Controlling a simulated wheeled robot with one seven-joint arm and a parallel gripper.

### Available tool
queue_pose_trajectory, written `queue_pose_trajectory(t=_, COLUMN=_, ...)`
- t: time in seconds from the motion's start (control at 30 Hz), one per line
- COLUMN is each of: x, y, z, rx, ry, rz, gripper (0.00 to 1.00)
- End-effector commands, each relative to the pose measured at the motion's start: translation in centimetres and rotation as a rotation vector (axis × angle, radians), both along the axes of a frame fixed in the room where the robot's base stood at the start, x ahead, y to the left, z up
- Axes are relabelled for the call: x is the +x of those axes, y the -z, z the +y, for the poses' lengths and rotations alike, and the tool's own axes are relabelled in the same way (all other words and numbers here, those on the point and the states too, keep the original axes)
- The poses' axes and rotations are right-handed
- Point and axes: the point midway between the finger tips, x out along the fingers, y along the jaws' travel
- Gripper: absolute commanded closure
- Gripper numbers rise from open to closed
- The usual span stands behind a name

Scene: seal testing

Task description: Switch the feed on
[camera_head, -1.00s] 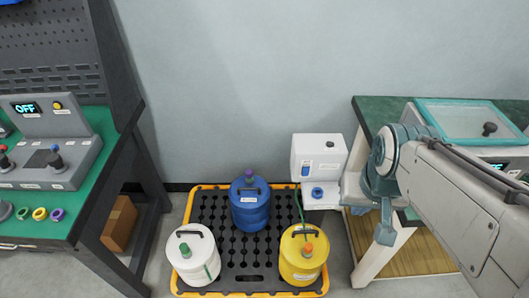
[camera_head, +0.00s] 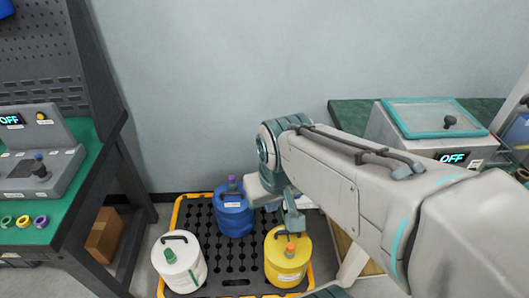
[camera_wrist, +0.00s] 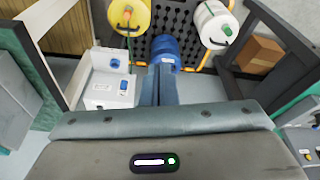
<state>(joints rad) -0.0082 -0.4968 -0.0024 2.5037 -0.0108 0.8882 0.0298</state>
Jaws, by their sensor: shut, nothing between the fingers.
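A white feed unit (camera_wrist: 108,91) shows in the wrist view, left of my fingers. In the head view my arm hides nearly all of the unit. My gripper (camera_wrist: 161,69) is shut and empty, its fingers beside the unit and apart from the switch in the picture. In the head view my gripper (camera_head: 293,222) hangs over the drum pallet, between the blue and yellow drums. The switch's position is too small to tell.
A black pallet with a yellow rim (camera_head: 166,235) bears a blue drum (camera_head: 232,212), a white drum (camera_head: 179,262) and a yellow drum (camera_head: 287,262). A green bench (camera_head: 350,112) at right holds a lidded box with an OFF display (camera_head: 452,158). Another control bench (camera_head: 90,165) stands left.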

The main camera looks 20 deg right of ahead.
Motion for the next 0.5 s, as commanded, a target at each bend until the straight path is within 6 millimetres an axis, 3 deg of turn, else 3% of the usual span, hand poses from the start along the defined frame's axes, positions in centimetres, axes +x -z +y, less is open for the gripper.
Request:
queue_pose_trajectory(t=0.17, x=0.5, y=3.2, z=-1.7, rx=-0.086, ry=-0.016, rz=0.074, gripper=1.0)
queue_pose_trajectory(t=0.5, x=4.7, y=14.6, z=-9.9, rx=-0.581, ry=-0.17, rz=0.32, gripper=1.0)
